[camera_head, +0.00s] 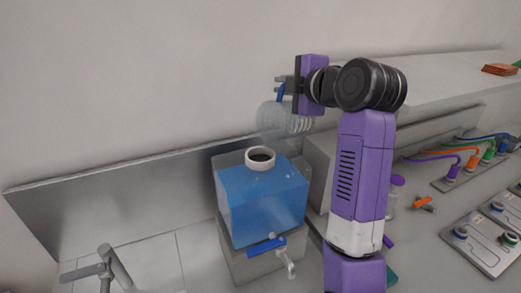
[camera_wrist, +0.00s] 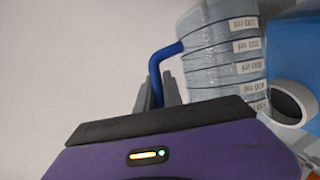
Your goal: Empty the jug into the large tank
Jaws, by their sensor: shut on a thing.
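The clear ribbed jug (camera_head: 290,120) with a blue handle hangs tipped on its side above the large tank, and its left end is over the tank's opening. My gripper (camera_head: 284,79) is shut on the blue handle; the handle also shows in the wrist view (camera_wrist: 156,70). The jug's marked wall (camera_wrist: 215,60) shows there too. The large tank (camera_head: 262,203) is a clear box holding blue liquid, with a white round neck (camera_head: 260,158) open on top. A faint pale haze lies between jug and neck; I cannot tell if liquid is flowing or left in the jug.
The tank stands on a grey block with a blue-handled tap (camera_head: 266,246) in front. A metal faucet (camera_head: 103,268) is at the lower left. A raised grey ledge (camera_head: 430,85) runs behind my arm. Panels with coloured cables (camera_head: 470,160) are at the right.

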